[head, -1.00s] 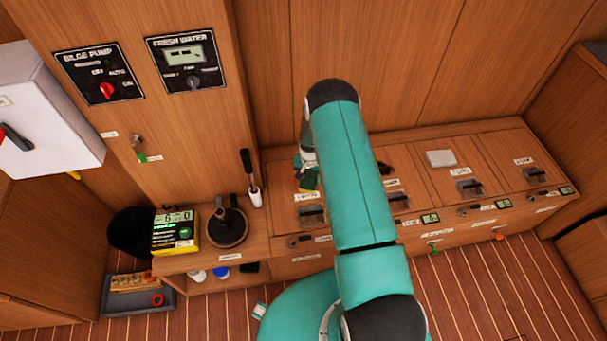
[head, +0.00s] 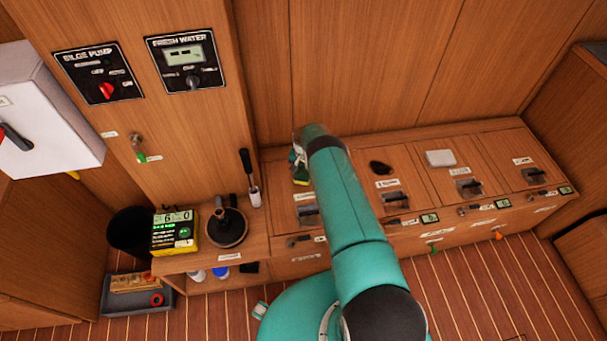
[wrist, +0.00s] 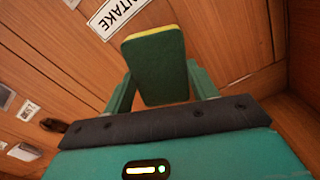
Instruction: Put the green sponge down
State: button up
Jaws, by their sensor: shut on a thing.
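The green sponge (wrist: 155,62) has a dark green face and a thin yellow edge. It is clasped between the two teal fingers of my gripper (wrist: 160,88) in the wrist view. In the head view, the green sponge (head: 302,181) shows low at the tip of my gripper (head: 299,166), over the leftmost locker lid (head: 306,198). My arm hides part of that lid. I cannot tell whether the sponge touches the wood. A white label reading "INTAKE" (wrist: 118,14) lies beyond the sponge in the wrist view.
A dark oval object (head: 380,167) and a pale block (head: 440,158) lie on lids farther right. A brush-like tool (head: 252,180) and a round dark base with a post (head: 227,226) stand to the left. The rightmost lid (head: 524,158) has bare room.

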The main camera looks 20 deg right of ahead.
aim_at(303, 172)
jog(key=shift+f, duration=1.5)
jog(key=shift+f, duration=0.2)
jog(key=o, duration=0.9)
jog(key=shift+r, duration=0.2)
